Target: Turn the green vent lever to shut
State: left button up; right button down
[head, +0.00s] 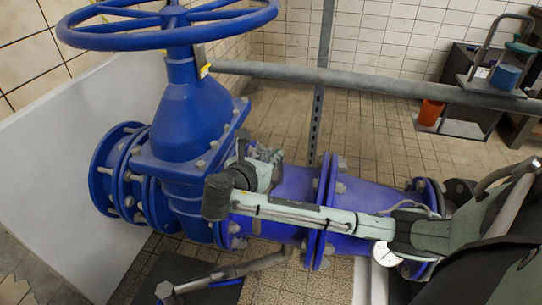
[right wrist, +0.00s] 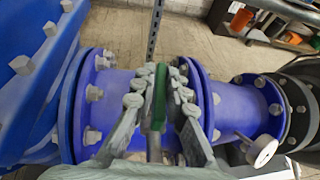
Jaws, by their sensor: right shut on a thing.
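The green vent lever (right wrist: 160,97) shows in the right wrist view, between the two fingers of my right gripper (right wrist: 160,90). Its grey stem (right wrist: 154,148) runs down below the green grip. The fingers are closed on the grip from both sides. In the head view my right gripper (head: 265,158) is over the blue pipe, just right of the big valve body, and the lever is hidden there by the gripper and wrist. My left gripper is not in view.
A blue valve (head: 185,125) with a large handwheel (head: 168,25) stands at left. Bolted flanges (head: 322,205) and a round gauge (head: 384,254) lie along the pipe to the right. A grey rail (head: 360,80) crosses behind. An orange bucket (head: 430,112) stands at the back right.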

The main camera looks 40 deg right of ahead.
jog(key=shift+w+a+r+m, duration=0.1)
jog(key=shift+w+r+m, duration=0.1)
jog(key=shift+m, duration=0.1)
jog(key=m+g, duration=0.1)
jog(key=g, duration=0.1)
jog(key=m+g+h, duration=0.1)
jog(key=shift+f+m+g+h, duration=0.15)
jog(key=shift+m+g+h, duration=0.15)
jog(key=shift+g, duration=0.1)
jog(key=m+g, duration=0.3)
jog(key=g, duration=0.1)
jog(key=shift+h, duration=0.3)
jog(key=m+g, duration=0.2)
jog(key=m+g+y, duration=0.1)
jog(key=g, duration=0.1)
jog(key=shift+d+m+g, duration=0.2)
jog(key=shift+m+g, duration=0.1)
jog(key=shift+m, duration=0.1)
jog(key=shift+s+d+f+m+g+y, duration=0.1)
jog(key=shift+m+g+y, duration=0.2)
jog(key=shift+m+g, duration=0.45)
jog(key=shift+s+m+g+y, duration=0.1)
jog(key=shift+m+g+y, duration=0.2)
jog(key=shift+m+g, duration=0.45)
jog(key=shift+f, duration=0.1)
jog(key=shift+s, duration=0.1)
jog(key=c, duration=1.6)
grip_release()
